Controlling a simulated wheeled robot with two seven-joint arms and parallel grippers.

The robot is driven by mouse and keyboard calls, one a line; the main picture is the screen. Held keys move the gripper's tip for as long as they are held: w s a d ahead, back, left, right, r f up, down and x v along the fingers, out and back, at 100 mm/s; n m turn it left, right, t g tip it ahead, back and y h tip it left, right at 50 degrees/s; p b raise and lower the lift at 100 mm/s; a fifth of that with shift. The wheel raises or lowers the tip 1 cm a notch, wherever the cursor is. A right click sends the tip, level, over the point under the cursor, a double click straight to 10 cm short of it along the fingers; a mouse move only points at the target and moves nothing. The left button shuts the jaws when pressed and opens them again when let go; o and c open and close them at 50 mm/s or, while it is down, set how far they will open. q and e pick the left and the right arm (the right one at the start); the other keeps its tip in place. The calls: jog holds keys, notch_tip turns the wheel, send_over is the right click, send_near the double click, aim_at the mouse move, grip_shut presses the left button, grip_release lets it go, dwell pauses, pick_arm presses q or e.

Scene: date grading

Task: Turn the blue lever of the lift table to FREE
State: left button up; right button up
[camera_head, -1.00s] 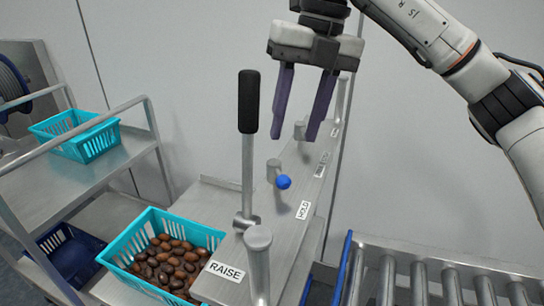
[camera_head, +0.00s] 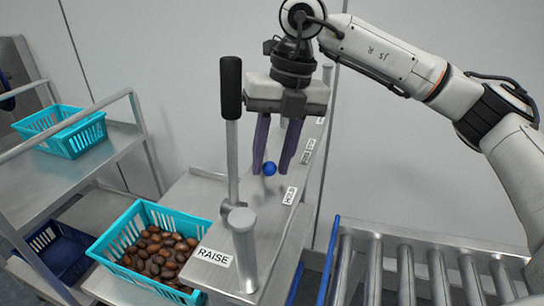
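The lift table's blue lever shows as a round blue knob (camera_head: 269,169) on the steel top rail. My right gripper (camera_head: 271,172) comes down from above, its two purple fingers apart, one on each side of the knob in the picture. I cannot tell whether the fingers touch it. A HOLD label (camera_head: 290,195) is just in front of the knob, and other labels (camera_head: 308,151) lie farther along the rail, too small to read surely. A RAISE label (camera_head: 213,257) is at the near end. My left gripper is not in view.
A tall black-handled lever (camera_head: 231,90) stands left of the gripper, close to it. A steel post (camera_head: 243,250) rises at the near end. A cyan crate (camera_head: 128,217) of dates is lower left; a roller conveyor (camera_head: 420,250) is lower right. A cart with another cyan basket (camera_head: 75,141) stands left.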

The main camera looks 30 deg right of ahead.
grip_shut()
